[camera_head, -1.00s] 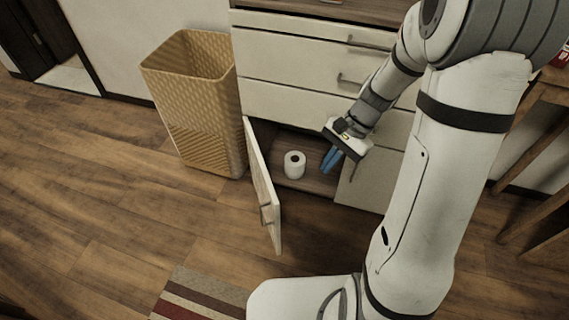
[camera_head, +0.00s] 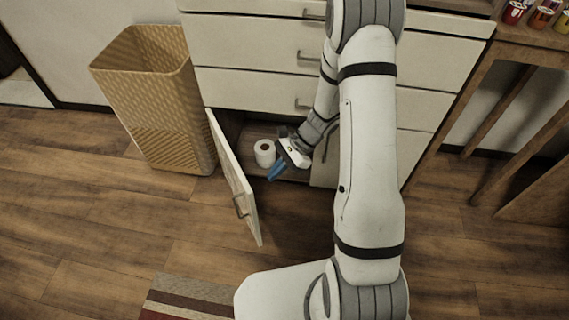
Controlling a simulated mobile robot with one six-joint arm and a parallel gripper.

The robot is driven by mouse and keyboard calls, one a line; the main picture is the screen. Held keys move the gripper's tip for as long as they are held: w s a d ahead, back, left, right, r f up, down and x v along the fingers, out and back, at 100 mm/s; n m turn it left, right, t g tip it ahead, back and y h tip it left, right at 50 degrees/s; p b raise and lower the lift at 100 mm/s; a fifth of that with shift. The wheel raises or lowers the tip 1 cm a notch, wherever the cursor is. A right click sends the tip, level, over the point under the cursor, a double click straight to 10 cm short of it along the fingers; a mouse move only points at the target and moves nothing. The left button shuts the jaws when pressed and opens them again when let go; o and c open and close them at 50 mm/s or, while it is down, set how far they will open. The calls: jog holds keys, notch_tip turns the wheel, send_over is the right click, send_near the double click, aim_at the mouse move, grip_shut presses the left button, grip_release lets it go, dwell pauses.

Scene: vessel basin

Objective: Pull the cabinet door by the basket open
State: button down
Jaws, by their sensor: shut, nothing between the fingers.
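The cabinet door (camera_head: 233,178) beside the woven basket (camera_head: 155,100) stands swung wide open, its free edge toward me. Its handle (camera_head: 240,206) is on the outer face, toward the left. My gripper (camera_head: 274,173) is shut and empty, with its blue fingers pointing down and left. It is in front of the open compartment, to the right of the door and apart from it. A white paper roll (camera_head: 265,153) stands inside the compartment, just behind and left of my gripper.
Drawers with handles (camera_head: 307,56) are above the compartment. Another closed door is right of it, partly hidden by my arm. A striped rug (camera_head: 190,297) lies at the bottom left. A wooden table with jars (camera_head: 541,18) is at the right.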

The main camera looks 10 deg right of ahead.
jog(key=a, duration=0.1)
jog(key=s+a, duration=0.1)
jog(key=a, duration=0.1)
jog(key=a+f+b, duration=0.1)
jog(key=shift+s+a, duration=0.2)
jog(key=shift+a, duration=0.2)
